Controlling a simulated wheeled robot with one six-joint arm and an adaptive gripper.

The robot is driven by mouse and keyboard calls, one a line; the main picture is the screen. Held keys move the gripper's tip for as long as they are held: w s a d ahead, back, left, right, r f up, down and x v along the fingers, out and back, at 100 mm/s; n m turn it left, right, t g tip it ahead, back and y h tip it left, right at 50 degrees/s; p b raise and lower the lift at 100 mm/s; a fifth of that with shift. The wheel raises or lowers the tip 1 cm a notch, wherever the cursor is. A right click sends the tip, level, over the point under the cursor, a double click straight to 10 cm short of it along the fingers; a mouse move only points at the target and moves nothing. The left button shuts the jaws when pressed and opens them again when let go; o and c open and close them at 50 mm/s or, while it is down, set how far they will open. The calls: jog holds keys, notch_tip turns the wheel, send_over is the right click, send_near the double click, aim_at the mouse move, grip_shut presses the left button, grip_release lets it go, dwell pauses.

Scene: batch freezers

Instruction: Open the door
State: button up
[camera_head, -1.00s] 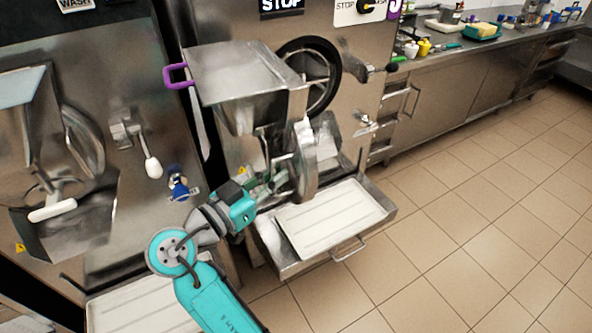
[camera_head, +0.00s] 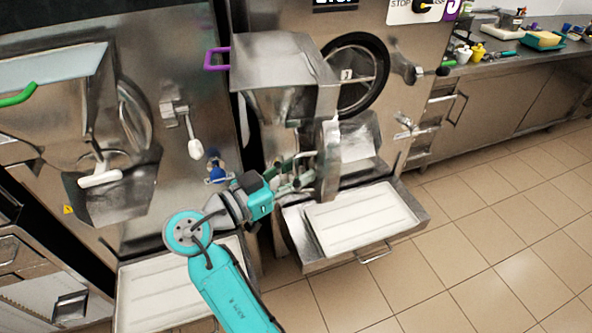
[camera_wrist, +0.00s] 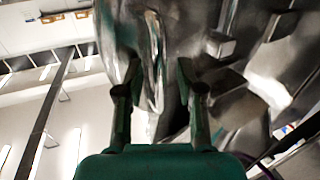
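The right-hand freezer's steel door assembly carries a hopper (camera_head: 275,85) with a purple handle (camera_head: 216,59). Beside the hopper, a round black-rimmed opening (camera_head: 382,93) shows in the machine's front. A steel plate (camera_head: 330,165), seen nearly edge-on, hangs below the hopper. My gripper (camera_head: 305,173) is just left of this plate, low in front of the machine. In the wrist view, my gripper's two fingers (camera_wrist: 158,85) are apart, with a slim, shiny metal piece (camera_wrist: 154,60) between or just beyond them. Contact cannot be told.
Below stands a pulled-out steel drawer with a white tray (camera_head: 362,217). A second freezer (camera_head: 185,65) stands at left, with a white-knobbed lever (camera_head: 195,149). A steel counter (camera_head: 500,65) runs along the back right. The tiled floor (camera_head: 490,220) at right is clear.

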jog(key=v, duration=1.2)
dwell(0.4)
